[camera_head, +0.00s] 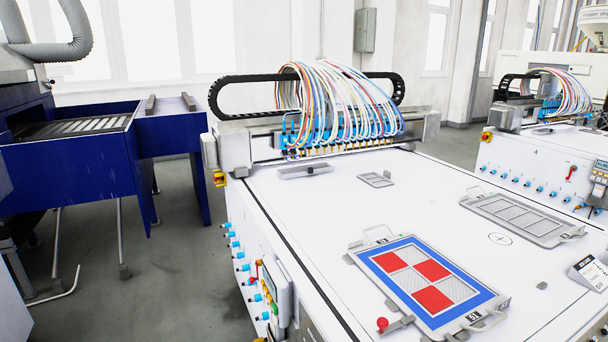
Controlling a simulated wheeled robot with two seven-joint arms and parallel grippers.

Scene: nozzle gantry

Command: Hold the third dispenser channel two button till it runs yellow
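A white dispenser machine (240,215) with a nozzle gantry (340,138) fills the middle. Colored hoses (345,95) arch down to its row of blue and yellow nozzles. A side control panel (276,288) with small colored buttons shows at a steep angle on its left face; labels are too small to read. A column of blue fittings (238,255) runs along that face. I cannot tell which button is channel two, or which dispenser is the third. No yellow running is clear. Neither of my grippers is in view.
A framed tray (388,258) with red and white squares and a blue border lies on the white bed. An empty-looking grid frame (522,217) lies behind it. A second similar machine (545,160) stands right. A blue oven-like unit (75,185) stands left, with grey floor between.

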